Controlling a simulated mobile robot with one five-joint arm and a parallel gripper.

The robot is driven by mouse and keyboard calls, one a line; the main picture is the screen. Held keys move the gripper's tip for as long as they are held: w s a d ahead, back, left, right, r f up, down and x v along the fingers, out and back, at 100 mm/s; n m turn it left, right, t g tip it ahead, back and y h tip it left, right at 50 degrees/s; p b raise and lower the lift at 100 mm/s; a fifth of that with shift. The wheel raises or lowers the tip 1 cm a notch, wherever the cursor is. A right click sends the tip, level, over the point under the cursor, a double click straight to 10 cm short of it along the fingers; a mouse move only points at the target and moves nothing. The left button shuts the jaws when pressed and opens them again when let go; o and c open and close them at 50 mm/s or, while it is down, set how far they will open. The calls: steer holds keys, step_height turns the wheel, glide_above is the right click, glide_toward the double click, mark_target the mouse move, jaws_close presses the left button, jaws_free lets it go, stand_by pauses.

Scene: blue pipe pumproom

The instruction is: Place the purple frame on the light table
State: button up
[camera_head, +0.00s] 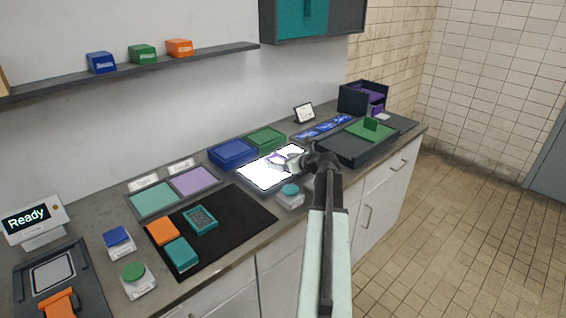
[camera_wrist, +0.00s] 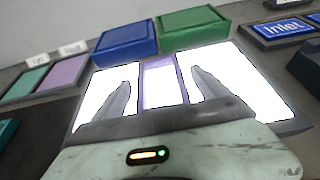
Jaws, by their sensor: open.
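The light table (camera_head: 258,174) is a bright white lit panel in a dark rim, and it fills the middle of the wrist view (camera_wrist: 246,88). The purple frame (camera_wrist: 158,73) lies on the lit panel, between my two fingers. In the head view only a bit of the purple frame (camera_head: 276,157) shows beside my fingers. My gripper (camera_wrist: 160,77) is open, with a finger on each side of the frame and visible gaps to it. My gripper (camera_head: 285,160) is over the right part of the panel in the head view. The frame's near end is hidden by my gripper's body.
A blue bin (camera_head: 232,152) and a green bin (camera_head: 266,138) stand behind the light table. A teal-topped button (camera_head: 290,190) is close in front. A dark tray with a green part (camera_head: 370,130) is to the right, and a black mat (camera_head: 240,215) to the left.

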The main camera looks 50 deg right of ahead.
steer(key=shift+s+r+p, duration=0.2)
steer(key=shift+r+p, duration=0.1)
steer(key=shift+r, duration=0.05)
steer(key=p+v, duration=0.4)
steer(key=v, duration=0.7)
steer(key=shift+s, duration=0.3)
